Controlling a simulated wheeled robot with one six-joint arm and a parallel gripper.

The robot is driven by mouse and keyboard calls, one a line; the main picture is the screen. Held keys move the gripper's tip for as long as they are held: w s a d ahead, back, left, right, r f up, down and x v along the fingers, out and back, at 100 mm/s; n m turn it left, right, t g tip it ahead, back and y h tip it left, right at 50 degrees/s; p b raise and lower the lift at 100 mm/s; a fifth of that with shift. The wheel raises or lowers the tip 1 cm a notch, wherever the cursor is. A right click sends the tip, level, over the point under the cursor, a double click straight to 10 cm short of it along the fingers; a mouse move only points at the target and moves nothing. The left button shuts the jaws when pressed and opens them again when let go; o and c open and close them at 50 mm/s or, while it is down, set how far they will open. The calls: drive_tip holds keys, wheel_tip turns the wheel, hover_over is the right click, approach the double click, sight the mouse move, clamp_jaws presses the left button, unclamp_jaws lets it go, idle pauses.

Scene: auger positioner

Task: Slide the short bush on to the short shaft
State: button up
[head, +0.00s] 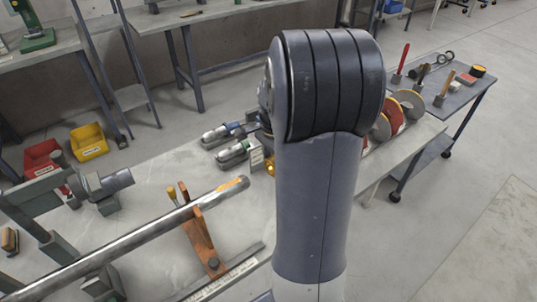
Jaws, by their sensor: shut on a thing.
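My arm fills the middle of the head view and hides much of the bench behind it. My gripper is not visible in this view, and I cannot see what it holds. I cannot pick out the short bush. A long grey metal shaft (150,235) with an orange-brown end lies sloping across the left, over an orange-brown stand (205,243). A short, dark, round stub (117,180) sticks out to the right of a grey fixture; I cannot tell whether it is the short shaft.
Red (42,155) and yellow bins (89,142) stand at left. Grey clamp-like tools (234,152) lie on the bench left of my arm. Several discs (393,115) stand right of it. A side table (446,108) holds hand tools. Floor at right is clear.

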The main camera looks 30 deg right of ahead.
sight(225, 186)
drive_tip(key=shift+a, duration=0.1)
drive_tip(key=shift+s+a, duration=0.1)
drive_tip(key=shift+a, duration=2.7)
drive_tip(key=shift+a+p, duration=0.2)
drive_tip(key=shift+p, duration=0.2)
drive_tip(key=shift+a, duration=0.35)
drive_tip(key=shift+s+a, duration=0.15)
drive_tip(key=shift+a, duration=3.9)
drive_tip(key=o, duration=1.3)
drive_tip(key=shift+c, duration=0.2)
drive_tip(key=shift+r, duration=0.1)
wheel_tip(225, 186, up, 11)
drive_tip(key=shift+p, duration=0.45)
